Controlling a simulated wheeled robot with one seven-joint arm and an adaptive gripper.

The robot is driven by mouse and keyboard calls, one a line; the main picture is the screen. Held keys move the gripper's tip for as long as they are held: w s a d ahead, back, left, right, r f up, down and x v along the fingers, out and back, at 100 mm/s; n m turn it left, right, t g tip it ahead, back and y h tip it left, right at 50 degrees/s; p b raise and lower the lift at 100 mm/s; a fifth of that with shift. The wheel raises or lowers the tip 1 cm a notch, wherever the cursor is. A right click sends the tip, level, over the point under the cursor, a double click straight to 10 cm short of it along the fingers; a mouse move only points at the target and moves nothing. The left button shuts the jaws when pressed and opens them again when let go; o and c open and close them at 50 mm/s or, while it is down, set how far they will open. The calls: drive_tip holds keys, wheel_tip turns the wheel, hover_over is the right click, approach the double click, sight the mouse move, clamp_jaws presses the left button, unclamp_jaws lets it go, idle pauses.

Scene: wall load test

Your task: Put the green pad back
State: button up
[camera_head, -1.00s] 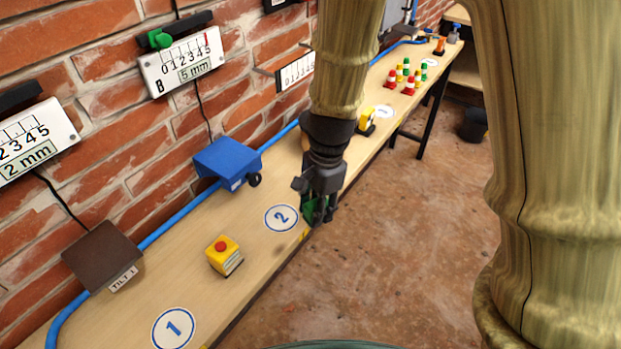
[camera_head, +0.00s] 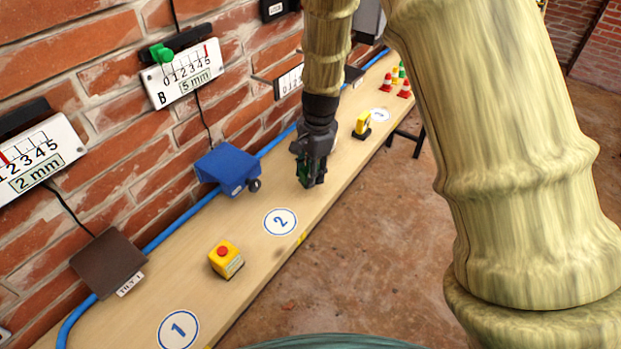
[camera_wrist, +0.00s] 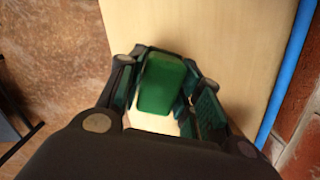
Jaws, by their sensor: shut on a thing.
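A green pad (camera_wrist: 162,83) shows between the fingers of my gripper (camera_wrist: 165,100) in the wrist view, a rounded block with a smooth face. In the head view my gripper (camera_head: 311,178) points down over the bench, just beyond the round "2" mark (camera_head: 280,222). It is shut on the pad, of which only dark green bits show there. Whether the pad touches the bench top is hard to tell.
On the wooden bench (camera_head: 240,310) stand a yellow box with a red button (camera_head: 226,259), a blue box (camera_head: 228,168), a brown tilt plate (camera_head: 107,263), a yellow device (camera_head: 362,124) and several small cones (camera_head: 404,88). A blue pipe (camera_head: 180,229) runs along the brick wall.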

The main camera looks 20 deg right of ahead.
drive_tip(key=shift+f+p, duration=0.45)
drive_tip(key=shift+f, duration=1.15)
drive_tip(key=o, duration=1.1)
drive_tip(key=shift+f, duration=0.15)
drive_tip(key=r, duration=0.4)
drive_tip(key=d+r+b, duration=0.1)
drive_tip(key=r, duration=0.3)
drive_tip(key=r+b, duration=0.1)
drive_tip(key=r, duration=0.3)
drive_tip(key=shift+w+d+r, duration=0.1)
drive_tip(key=shift+w+d, duration=0.1)
drive_tip(key=shift+d, duration=0.05)
